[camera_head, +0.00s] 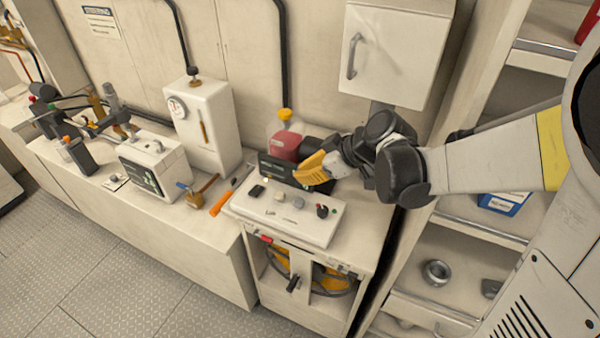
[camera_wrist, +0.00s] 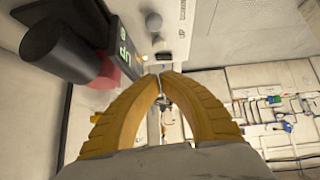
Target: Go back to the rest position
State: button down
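My gripper (camera_head: 313,172) has yellow ridged fingers and is above the white control panel (camera_head: 290,219) at the end of the bench, in front of a dark display unit (camera_head: 300,180). In the wrist view my gripper (camera_wrist: 162,77) has its two fingertips together or nearly so, with nothing seen between them. The display unit (camera_wrist: 118,45) shows green characters at the upper left of the wrist view. My arm comes in from the right of the head view.
A white wall cabinet (camera_head: 393,55) hangs close above my arm. A bottle with red liquid (camera_head: 285,137) stands behind the display. Shelves (camera_head: 440,290) are on the right. The bench (camera_head: 150,220) holds a white gauge unit (camera_head: 204,125) and several tools. The floor (camera_head: 60,270) is clear at lower left.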

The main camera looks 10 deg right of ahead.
dwell(0.3)
jog(key=s+d+f+m+h+b, duration=0.1)
jog(key=s+d+m+h+b, duration=0.1)
jog(key=s, duration=0.4)
jog(key=s+d+f+m+t+h+b, duration=0.1)
jog(key=s+d+f+m+h+b, duration=0.1)
jog(key=s+m+b, duration=0.3)
jog(key=s+d+f+m+h+b, duration=0.2)
jog(key=s+d+m+b, duration=0.1)
jog(key=s, duration=0.3)
jog(key=shift+s+d+m+h+b, duration=0.4)
jog(key=shift+m, duration=0.1)
jog(key=shift+f, duration=0.1)
dwell(1.2)
